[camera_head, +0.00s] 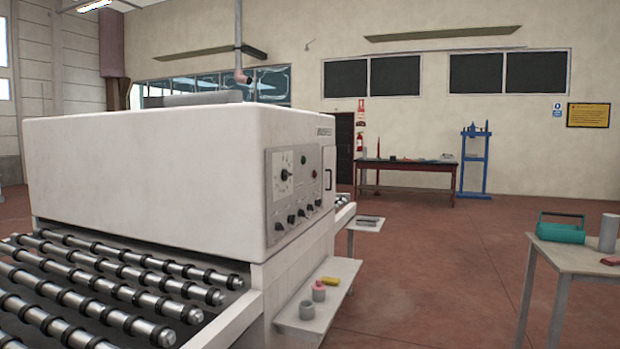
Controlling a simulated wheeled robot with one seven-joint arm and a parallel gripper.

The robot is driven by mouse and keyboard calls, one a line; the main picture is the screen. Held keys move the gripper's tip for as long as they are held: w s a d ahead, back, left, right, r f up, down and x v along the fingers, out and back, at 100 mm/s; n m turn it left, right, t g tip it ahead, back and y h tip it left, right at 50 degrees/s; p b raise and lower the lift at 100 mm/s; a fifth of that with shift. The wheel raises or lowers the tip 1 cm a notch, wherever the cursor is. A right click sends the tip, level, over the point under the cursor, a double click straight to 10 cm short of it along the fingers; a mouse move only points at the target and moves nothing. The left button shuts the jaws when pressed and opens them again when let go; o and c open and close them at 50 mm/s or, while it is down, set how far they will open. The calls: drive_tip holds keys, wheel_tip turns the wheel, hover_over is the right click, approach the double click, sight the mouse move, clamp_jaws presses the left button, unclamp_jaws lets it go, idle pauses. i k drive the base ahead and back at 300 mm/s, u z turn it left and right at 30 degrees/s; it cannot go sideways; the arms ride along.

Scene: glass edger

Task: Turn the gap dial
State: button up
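A grey control panel (293,188) is set in the end face of the large white machine (150,170). A round dial with a dark centre knob on a pale scale (285,175) sits at the panel's upper left. Several smaller dark knobs (291,219) run along the panel's lower part. The labels are too small to read, so I cannot tell for sure which one is the gap dial. My gripper is not in view.
A roller conveyor (90,285) fills the lower left. A low white shelf (335,285) with small items juts out below the panel. A table (575,258) with a teal case (561,228) stands at right. The red floor (435,270) between is clear.

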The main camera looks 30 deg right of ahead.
sight(285, 174)
drive_tip(key=u, duration=0.3)
drive_tip(key=k, duration=0.15)
drive_tip(key=z, duration=2.2)
drive_tip(key=i, duration=2.7)
drive_tip(key=u, duration=0.75)
